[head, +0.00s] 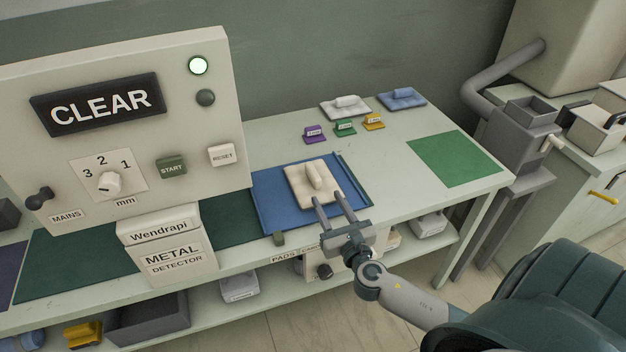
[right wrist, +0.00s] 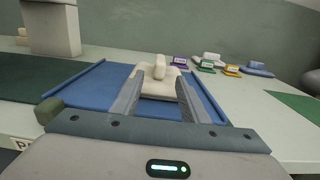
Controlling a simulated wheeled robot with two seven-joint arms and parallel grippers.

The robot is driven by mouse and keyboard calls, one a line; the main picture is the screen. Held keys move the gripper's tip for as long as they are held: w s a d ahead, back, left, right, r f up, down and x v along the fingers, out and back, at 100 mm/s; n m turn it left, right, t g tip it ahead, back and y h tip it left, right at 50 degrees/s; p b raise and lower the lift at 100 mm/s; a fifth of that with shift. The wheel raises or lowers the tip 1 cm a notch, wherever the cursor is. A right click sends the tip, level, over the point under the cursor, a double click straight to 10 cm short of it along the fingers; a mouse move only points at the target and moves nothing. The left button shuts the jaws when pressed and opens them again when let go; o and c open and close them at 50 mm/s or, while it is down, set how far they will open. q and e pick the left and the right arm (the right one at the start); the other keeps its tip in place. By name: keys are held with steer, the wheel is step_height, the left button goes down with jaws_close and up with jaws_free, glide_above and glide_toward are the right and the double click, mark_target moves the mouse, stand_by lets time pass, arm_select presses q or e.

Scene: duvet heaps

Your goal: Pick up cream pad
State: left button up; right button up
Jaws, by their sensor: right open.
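The cream pad (head: 304,187) lies on a blue mat (head: 270,204) on the bench, with a raised cream grip on its top. It also shows in the right wrist view (right wrist: 158,84), ahead of my fingers. My right gripper (head: 333,204) is open and empty. Its two fingers point at the pad from the near right side, close to its near edge. In the right wrist view my right gripper (right wrist: 159,100) has its fingers apart, with the pad's near part showing between them; I cannot tell if they touch it. My left gripper is not in view.
A metal detector (head: 165,245) with a "CLEAR" display stands left of the mat. Purple (head: 314,134), green (head: 345,127) and yellow (head: 373,122) tagged blocks lie behind, near a white pad (head: 345,106) and a blue pad (head: 401,99). A green mat (head: 455,160) lies bare at right.

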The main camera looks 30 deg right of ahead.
mark_target(319, 184)
steer(key=x, duration=0.6)
steer(key=shift+w+p, duration=0.2)
steer(key=shift+p, duration=0.2)
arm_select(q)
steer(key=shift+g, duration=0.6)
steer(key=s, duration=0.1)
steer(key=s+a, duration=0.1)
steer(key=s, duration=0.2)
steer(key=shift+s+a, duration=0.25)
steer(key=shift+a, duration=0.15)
arm_select(e)
steer(key=shift+w, duration=0.2)
steer(key=shift+p+x, duration=0.3)
steer(key=shift+x, duration=2.4)
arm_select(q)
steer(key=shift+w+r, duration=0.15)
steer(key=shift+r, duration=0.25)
arm_select(e)
jaws_close()
